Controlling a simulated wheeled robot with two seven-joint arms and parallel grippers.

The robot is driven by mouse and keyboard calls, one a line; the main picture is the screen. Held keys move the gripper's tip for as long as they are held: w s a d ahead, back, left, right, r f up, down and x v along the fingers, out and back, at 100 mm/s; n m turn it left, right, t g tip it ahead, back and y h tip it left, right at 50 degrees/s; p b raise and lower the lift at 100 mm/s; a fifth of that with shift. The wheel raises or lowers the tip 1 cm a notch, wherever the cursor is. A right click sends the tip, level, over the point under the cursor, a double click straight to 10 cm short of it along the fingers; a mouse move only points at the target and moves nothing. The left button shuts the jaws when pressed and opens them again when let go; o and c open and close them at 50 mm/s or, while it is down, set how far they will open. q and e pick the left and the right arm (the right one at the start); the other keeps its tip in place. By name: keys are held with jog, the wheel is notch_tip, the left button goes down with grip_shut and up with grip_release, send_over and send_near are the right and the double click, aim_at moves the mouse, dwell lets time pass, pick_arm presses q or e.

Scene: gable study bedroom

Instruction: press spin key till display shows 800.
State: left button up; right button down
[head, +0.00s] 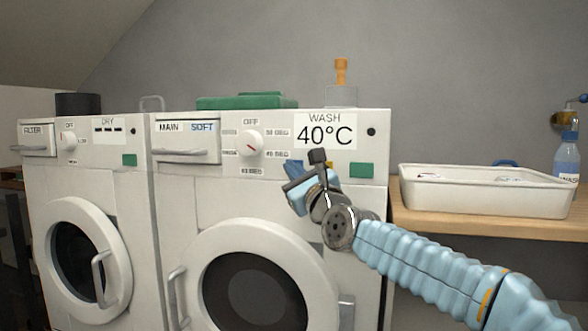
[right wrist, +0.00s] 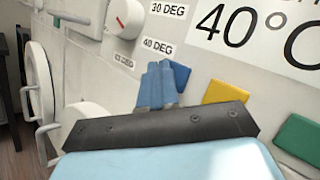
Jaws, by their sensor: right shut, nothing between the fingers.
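The washer (head: 205,205) has a white display (head: 325,131) that reads WASH 40°C, not 800. The display also shows partly in the right wrist view (right wrist: 262,30). Below it in the right wrist view are a blue key (right wrist: 183,75), a yellow key (right wrist: 224,92) and a green key (right wrist: 300,138). I see no legible label on the keys. My right gripper (head: 294,170) is shut and empty; its fingertips (right wrist: 158,68) overlap the blue key's left side. I cannot tell whether they touch it.
A round dial (head: 249,144) and a drawer (head: 186,153) are left of the display. A dryer (head: 85,215) stands left of the washer. A green object (head: 245,102) lies on top. At right, a white tray (head: 485,205) and a bottle (head: 567,158) stand on a wooden counter (head: 450,224).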

jog(key=shift+w+d, duration=0.1)
jog(key=shift+w, duration=0.25)
dwell(0.3)
jog(key=shift+s, duration=0.1)
jog(key=shift+s+a+b, duration=0.25)
jog(key=shift+s+b, duration=0.15)
jog(key=shift+s, duration=0.25)
jog(key=shift+s, duration=0.1)
jog(key=s, duration=0.1)
jog(key=s+a, duration=0.1)
jog(key=s, duration=0.2)
jog(key=shift+s+a, duration=0.25)
jog(key=shift+s, duration=0.05)
dwell(0.7)
